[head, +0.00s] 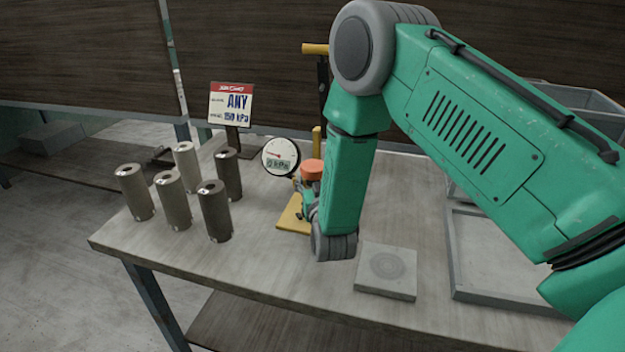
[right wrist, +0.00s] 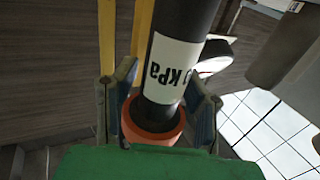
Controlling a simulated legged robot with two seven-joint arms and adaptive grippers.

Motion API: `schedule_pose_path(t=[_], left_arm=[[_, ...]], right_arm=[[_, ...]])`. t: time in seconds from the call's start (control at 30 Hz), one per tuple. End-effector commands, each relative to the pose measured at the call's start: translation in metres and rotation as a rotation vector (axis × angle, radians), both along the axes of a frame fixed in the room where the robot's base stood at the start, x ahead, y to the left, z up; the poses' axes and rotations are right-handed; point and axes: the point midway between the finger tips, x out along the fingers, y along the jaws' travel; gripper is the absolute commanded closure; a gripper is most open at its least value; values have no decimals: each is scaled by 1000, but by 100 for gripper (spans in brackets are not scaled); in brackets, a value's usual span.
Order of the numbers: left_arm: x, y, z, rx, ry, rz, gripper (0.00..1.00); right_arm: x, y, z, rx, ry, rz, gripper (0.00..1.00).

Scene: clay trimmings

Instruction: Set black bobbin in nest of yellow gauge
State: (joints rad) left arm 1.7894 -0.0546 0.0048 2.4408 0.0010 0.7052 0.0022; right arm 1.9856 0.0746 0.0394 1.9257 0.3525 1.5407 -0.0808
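Two black bobbins stand upright on the table in the head view, one in front (head: 215,212) and one behind (head: 229,174). The yellow gauge (head: 293,215) has a round white dial reading 0 kPa (head: 280,155). Its nest is hidden behind my right arm. My right gripper (head: 308,190) is at the gauge. In the right wrist view its fingers (right wrist: 160,105) close on both sides of an orange-red piece (right wrist: 152,132), also seen in the head view (head: 312,169). My left gripper is out of view.
Several grey bobbins, one of them at the left (head: 134,192), stand beside the black ones. A sign (head: 231,104) stands behind them. A square grey plate (head: 387,272) with ring marks lies front right. A grey tray (head: 455,255) is farther right. The front left of the table is clear.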

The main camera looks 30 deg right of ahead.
Motion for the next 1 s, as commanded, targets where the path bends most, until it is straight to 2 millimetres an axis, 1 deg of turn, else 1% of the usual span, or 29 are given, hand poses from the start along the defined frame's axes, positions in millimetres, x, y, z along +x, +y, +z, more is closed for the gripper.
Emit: schedule_pose_path(t=[0.1,0.17,0.27,0.5,0.6,0.7,0.83,1.0], left_arm=[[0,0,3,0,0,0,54],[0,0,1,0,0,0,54],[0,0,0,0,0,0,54],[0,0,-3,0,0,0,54],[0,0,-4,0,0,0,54],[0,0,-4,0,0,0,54],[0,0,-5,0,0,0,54],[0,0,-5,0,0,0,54]], right_arm=[[-1,1,3,0,1,1,61],[-7,3,2,0,2,1,61],[-22,10,1,1,4,2,61],[-71,31,1,1,4,3,61],[-88,38,1,0,4,2,61],[-100,43,1,1,4,1,61],[-108,46,2,1,2,1,61],[-111,47,2,0,0,0,61]])
